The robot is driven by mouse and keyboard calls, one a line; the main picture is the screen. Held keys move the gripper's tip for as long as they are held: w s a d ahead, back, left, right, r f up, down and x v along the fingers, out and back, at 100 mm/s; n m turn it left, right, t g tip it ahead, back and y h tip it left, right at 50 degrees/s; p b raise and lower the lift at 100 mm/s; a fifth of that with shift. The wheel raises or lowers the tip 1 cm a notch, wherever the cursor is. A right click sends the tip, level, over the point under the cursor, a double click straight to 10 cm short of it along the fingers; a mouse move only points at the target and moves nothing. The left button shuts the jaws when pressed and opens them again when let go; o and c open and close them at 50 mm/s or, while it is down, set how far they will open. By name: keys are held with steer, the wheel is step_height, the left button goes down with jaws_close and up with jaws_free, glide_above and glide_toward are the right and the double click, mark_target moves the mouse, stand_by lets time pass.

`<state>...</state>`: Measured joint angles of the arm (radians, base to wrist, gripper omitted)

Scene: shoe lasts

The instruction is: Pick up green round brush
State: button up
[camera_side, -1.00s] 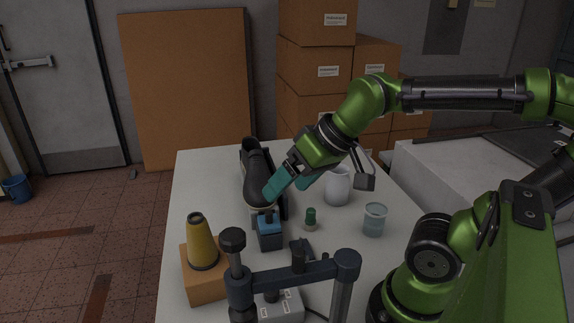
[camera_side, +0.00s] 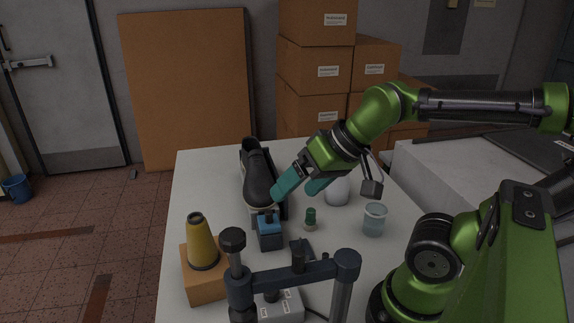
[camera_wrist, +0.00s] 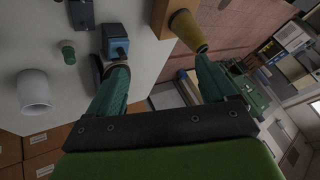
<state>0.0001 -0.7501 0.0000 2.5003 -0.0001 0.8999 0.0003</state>
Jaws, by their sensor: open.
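The green round brush (camera_side: 310,219) stands upright on the white table, its green handle above a pale lower end. It also shows at the upper left of the wrist view (camera_wrist: 68,50), outside the space between the fingers. My gripper (camera_side: 293,191) has teal fingers spread apart with nothing between them. In the side view it hangs above and behind the brush, near the toe of the black shoe. In the wrist view my gripper (camera_wrist: 160,70) points past the blue-topped box, with the brush off to its left.
A yellow cone (camera_side: 202,243) sits on an orange block. A dark clamp frame (camera_side: 300,279) stands in front.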

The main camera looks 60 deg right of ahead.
steer(key=c, duration=0.4)
steer(key=n+g+h, duration=0.2)
steer(key=n+g, duration=0.4)
glide_above(311, 210)
steer(key=s+d, duration=0.1)
step_height(311, 210, down, 8)
steer(key=r, duration=0.1)
steer(key=f, duration=0.7)
steer(key=w+f, duration=0.1)
steer(key=f, duration=0.3)
steer(key=shift+a+f, duration=0.15)
steer(key=shift+f, duration=0.1)
steer(key=shift+w+a+f, duration=0.1)
steer(key=shift+a+f, duration=0.05)
steer(key=shift+f, duration=1.2)
steer(key=shift+w+a+f, duration=0.1)
steer(key=shift+a+f, duration=0.05)
steer(key=shift+f, duration=1.2)
